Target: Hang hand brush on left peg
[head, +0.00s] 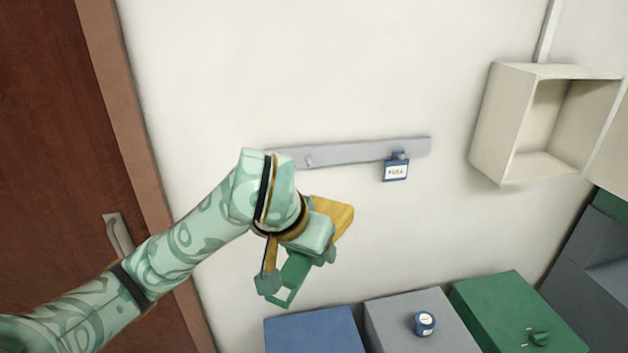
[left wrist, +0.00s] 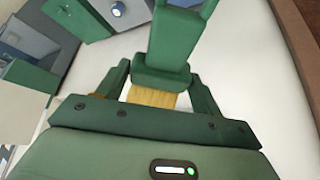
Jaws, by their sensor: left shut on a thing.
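The hand brush has a green handle with a loop (head: 292,277) and pale yellow bristles (head: 338,214). My left gripper (head: 300,258) is shut on it, in front of the wall, below the grey peg rail (head: 365,151). The bristles point up and right and the loop down. The left peg (head: 309,161) is bare, above and apart from the brush. My arm covers the rail's left end. My right gripper is not in view.
A blue labelled tag (head: 396,172) hangs at the rail's right part. An open cream wall box (head: 545,125) is at the right. Blue (head: 315,332), grey (head: 385,310) and green (head: 505,305) boxes stand below. A brown door (head: 45,130) is at the left.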

